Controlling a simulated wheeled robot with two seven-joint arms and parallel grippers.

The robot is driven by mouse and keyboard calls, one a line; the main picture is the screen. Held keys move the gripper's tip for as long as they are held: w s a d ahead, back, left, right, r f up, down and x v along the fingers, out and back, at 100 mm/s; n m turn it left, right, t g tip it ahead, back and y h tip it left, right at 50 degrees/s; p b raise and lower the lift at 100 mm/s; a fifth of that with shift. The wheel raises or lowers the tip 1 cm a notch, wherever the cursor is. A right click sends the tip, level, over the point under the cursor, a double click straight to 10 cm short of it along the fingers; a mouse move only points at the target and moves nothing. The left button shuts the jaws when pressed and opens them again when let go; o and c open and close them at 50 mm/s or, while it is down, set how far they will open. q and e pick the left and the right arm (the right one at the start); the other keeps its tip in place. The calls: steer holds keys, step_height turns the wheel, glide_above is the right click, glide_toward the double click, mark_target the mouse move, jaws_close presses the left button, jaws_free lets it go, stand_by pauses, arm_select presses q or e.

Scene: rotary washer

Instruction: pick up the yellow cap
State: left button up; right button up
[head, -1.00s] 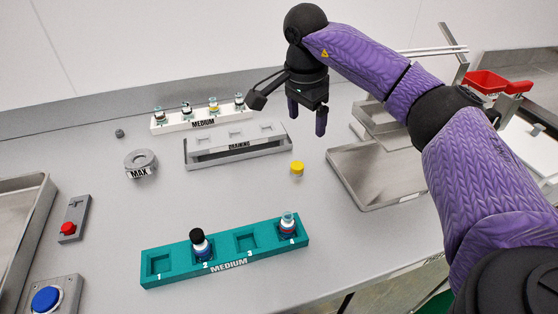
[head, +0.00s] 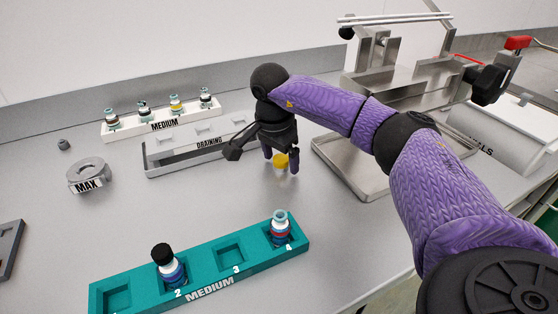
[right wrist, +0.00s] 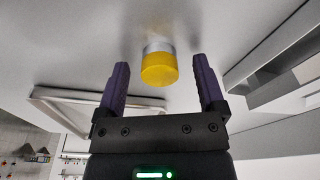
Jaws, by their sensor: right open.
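The yellow cap (head: 281,160) sits on the bench, on top of a small pale piece, to the right of the draining rack. It also shows in the right wrist view (right wrist: 159,70), just beyond my fingertips and centred between them. My right gripper (head: 280,164) is open, with its fingers pointing down around or just above the cap; the head view does not show the exact gap. The right wrist view shows the right gripper (right wrist: 162,75) with nothing between its fingers. My left gripper is not in view.
The grey draining rack (head: 160,162) stands close on the left. A metal tray (head: 338,165) lies close on the right. A teal medium rack (head: 205,262) with two bottles is in front. A white rack (head: 130,133) with several bottles is behind. Bench between is clear.

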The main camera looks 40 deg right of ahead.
steer(key=shift+f, duration=0.1)
steer(key=c, duration=0.9)
steer(key=shift+c, duration=1.2)
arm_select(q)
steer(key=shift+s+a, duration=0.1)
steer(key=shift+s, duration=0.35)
arm_select(e)
jaws_close()
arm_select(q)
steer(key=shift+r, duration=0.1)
